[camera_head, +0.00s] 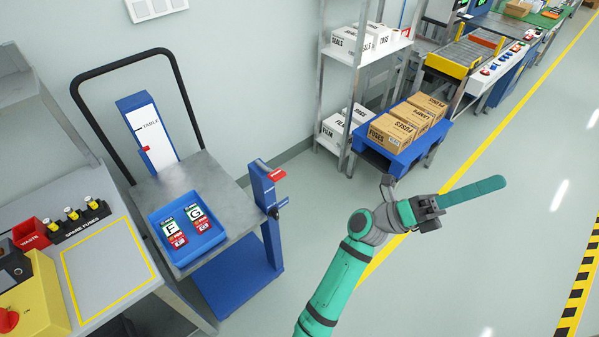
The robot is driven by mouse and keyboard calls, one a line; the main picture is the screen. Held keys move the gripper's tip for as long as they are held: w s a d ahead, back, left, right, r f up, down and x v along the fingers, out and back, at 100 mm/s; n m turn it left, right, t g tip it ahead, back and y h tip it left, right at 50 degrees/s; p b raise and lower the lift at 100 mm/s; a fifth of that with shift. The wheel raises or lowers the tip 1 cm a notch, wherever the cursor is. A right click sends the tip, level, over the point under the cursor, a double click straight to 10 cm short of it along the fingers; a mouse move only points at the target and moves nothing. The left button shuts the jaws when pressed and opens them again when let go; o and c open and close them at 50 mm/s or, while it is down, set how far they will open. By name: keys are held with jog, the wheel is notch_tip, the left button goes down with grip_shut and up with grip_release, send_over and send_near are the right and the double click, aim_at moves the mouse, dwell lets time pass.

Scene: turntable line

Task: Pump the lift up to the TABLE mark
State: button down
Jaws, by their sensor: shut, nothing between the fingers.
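The lift is a blue cart with a grey platform (185,172) and a black push handle (112,68). Its white scale (158,150) has a black line labelled TABLE. A red pointer (146,149) sits below that line. On the platform's right side a blue post (262,190) carries a red lever (277,174) and a dark knob (274,213). A blue tray (205,246) with parts marked F and G rests on the platform. My gripper (497,184) is shut and empty, out to the right of the lift, apart from the lever and over open floor.
A workbench (135,300) with a yellow outlined area, red waste bin (30,232) and spare fuses stands at left. A shelf (345,55) and blue table (390,155) with FUSES boxes (392,133) stand behind. Floor to the right is clear.

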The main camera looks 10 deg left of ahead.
jog(key=w+f+m+g+y, duration=0.4)
jog(key=w+f+m+y, duration=0.1)
jog(key=f+m+y, duration=0.3)
jog(key=w+a+f+m+t+y, duration=0.1)
jog(key=w+a+f+y, duration=0.2)
jog(key=a+y, duration=0.15)
jog(key=w+a+f+t+y, duration=0.1)
jog(key=w+a+f+y, duration=0.2)
jog(key=a, duration=0.2)
jog(key=w+a+y, duration=0.1)
jog(key=a+y, duration=0.2)
jog(key=a, duration=0.8)
jog(key=w+a+t+y, duration=0.1)
jog(key=a+y, duration=0.3)
jog(key=a, duration=0.8)
jog(key=w+a+n+y, duration=0.1)
jog(key=w+a+y, duration=0.2)
jog(key=a, duration=0.9)
jog(key=shift+r, duration=0.35)
jog(key=shift+f+y, duration=0.15)
jog(key=shift+y, duration=0.1)
